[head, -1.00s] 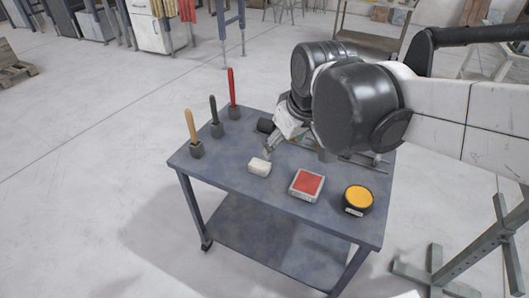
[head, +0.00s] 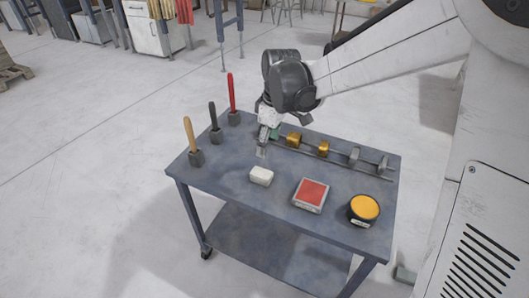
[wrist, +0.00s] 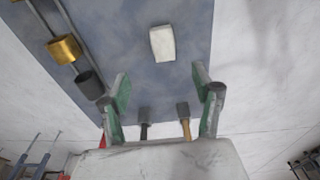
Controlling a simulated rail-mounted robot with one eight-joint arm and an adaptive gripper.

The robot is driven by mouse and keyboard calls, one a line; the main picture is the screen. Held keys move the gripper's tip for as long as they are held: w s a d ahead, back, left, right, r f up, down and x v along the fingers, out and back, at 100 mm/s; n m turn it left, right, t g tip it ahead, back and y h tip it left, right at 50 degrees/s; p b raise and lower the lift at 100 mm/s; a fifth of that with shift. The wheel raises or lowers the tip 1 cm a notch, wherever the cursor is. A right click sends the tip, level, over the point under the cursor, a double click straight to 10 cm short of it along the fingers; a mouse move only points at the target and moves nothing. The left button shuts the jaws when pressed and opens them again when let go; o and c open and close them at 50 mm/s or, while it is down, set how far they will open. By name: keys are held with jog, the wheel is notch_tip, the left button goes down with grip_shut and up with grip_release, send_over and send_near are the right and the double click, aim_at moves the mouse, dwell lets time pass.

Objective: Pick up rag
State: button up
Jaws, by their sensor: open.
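The rag appears to be the small white folded block (head: 261,176) lying on the blue-grey cart top (head: 228,172), left of the red-topped box. It also shows in the wrist view (wrist: 162,43), beyond my fingertips. My gripper (head: 262,150) is above the table behind the rag and apart from it. In the wrist view, my gripper (wrist: 160,78) has its two green-padded fingers spread wide with nothing between them.
Brushes or tools with tan (head: 189,135), black (head: 213,118) and red (head: 231,95) handles stand along the left edge. Rods with brass and grey collars (head: 323,150) lie behind. A red-topped box (head: 311,195) and a yellow-topped tin (head: 363,210) sit to the right.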

jog(key=b, duration=0.2)
send_over(262, 173)
jog(key=f, duration=0.5)
jog(key=d+f, duration=0.1)
jog(key=f, duration=0.2)
jog(key=shift+w+f, duration=0.15)
jog(key=shift+f, duration=0.15)
jog(key=shift+a+f+b, duration=0.15)
jog(key=shift+a+f, duration=0.05)
jog(key=shift+f, duration=0.7)
jog(key=shift+a+f+b, duration=0.15)
jog(key=shift+f+b, duration=0.05)
jog(key=shift+f, duration=0.7)
jog(key=shift+a+f+b, duration=0.15)
jog(key=shift+a+f, duration=0.05)
jog(key=shift+f, duration=0.7)
jog(key=shift+r, duration=0.1)
jog(key=c, duration=1.3)
jog(key=shift+c, duration=0.2)
jog(key=shift+r, duration=0.55)
jog(key=r, duration=0.1)
jog(key=r+p, duration=0.1)
jog(key=s+a+r, duration=0.1)
jog(key=r, duration=0.1)
jog(key=s+a+r+p, duration=0.2)
jog(key=s+a+r, duration=0.4)
jog(key=s+a, duration=0.1)
jog(key=shift+s, duration=0.35)
